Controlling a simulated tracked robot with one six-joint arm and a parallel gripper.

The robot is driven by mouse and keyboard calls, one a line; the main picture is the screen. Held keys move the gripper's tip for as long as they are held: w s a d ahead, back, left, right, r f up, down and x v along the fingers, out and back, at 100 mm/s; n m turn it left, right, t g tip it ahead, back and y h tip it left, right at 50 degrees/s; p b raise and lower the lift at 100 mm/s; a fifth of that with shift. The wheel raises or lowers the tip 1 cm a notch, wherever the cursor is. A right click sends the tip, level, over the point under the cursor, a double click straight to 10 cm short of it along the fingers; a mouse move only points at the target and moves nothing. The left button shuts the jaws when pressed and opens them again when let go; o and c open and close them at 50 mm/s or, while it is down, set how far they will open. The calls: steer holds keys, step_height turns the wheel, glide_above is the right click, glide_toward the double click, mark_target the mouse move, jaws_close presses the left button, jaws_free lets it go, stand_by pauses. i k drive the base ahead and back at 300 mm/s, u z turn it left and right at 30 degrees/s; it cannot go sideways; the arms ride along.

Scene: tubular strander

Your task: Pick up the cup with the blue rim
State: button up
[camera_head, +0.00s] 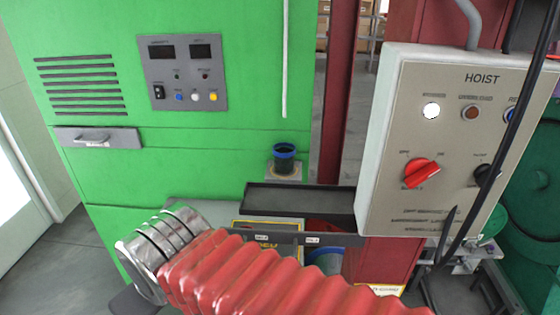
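The cup with the blue rim (284,165) stands upright on a small pale ledge (270,172) at the front of the green cabinet, near its right edge. Its body is dark and its blue rim faces up. My arm, in a red ribbed sleeve with a silver banded end, crosses the bottom of the view, below and to the left of the cup. I cannot make out my gripper's fingers. Nothing of mine touches the cup.
A dark shallow tray (300,197) lies just below and right of the cup. A grey hoist control box (440,210) stands close on the right, with a dark cable before it. A red column (337,90) rises behind. The green cabinet (225,140) fills the left and middle.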

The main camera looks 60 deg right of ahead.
mark_target(284, 159)
steer(key=u, duration=0.05)
steer(key=i, duration=0.95)
steer(key=z, duration=0.1)
